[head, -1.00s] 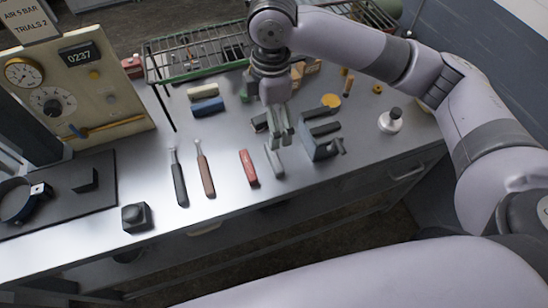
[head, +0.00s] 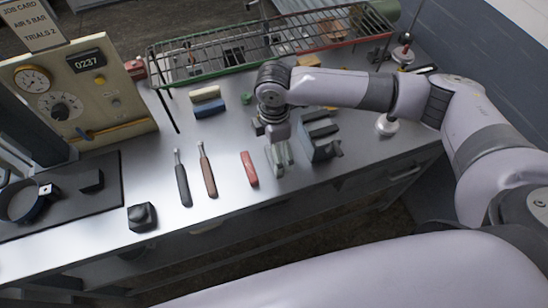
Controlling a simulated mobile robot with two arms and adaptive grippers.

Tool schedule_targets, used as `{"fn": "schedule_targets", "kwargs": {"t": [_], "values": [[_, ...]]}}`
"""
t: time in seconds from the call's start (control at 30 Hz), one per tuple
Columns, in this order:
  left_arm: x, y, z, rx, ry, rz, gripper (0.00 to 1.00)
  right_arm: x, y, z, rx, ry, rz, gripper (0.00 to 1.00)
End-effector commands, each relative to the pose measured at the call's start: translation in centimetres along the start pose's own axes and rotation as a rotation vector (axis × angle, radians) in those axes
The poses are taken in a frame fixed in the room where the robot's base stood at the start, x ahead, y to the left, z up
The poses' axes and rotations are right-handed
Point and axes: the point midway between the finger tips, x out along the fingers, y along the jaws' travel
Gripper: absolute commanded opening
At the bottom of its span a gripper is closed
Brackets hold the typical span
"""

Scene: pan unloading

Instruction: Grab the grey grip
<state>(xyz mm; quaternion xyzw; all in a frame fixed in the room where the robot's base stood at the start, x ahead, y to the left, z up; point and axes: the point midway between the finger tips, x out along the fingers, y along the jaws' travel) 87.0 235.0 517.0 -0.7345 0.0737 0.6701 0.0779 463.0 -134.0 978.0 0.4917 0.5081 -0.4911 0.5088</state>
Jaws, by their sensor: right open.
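My right gripper (head: 280,160) is open and points down at the worktop, just right of the red grip (head: 249,169). The grey grip is at the same spot, between or under the fingers. It is mostly hidden and hard to tell from the grey fingers, so I cannot tell whether they touch it. The red grip lies flat and apart from the gripper. My left gripper is not in view.
A grey block fixture (head: 322,140) stands close right of the gripper. Two screwdriver-like tools, one with a black handle (head: 183,186) and one with a brown handle (head: 209,180), lie to the left. A green-edged wire rack (head: 200,65) runs along the back.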

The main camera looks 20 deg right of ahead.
Motion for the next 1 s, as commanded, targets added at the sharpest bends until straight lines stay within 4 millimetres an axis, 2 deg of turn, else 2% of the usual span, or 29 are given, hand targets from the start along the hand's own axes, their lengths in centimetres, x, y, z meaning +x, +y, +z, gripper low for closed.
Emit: {"fn": "schedule_targets", "kwargs": {"t": [0.13,0.3,0.57,1.0], "values": [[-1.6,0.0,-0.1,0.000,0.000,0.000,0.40,1.9,-0.3,-0.1,0.001,-0.002,-0.005,1.00],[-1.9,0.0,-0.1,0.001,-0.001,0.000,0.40,4.2,-0.3,-0.1,-0.001,-0.001,-0.003,1.00],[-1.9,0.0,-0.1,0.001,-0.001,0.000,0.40,4.6,-0.2,-0.1,-0.001,-0.001,-0.001,1.00],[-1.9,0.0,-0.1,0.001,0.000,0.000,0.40,4.6,-0.2,-0.1,-0.001,-0.001,-0.001,0.71]]}}
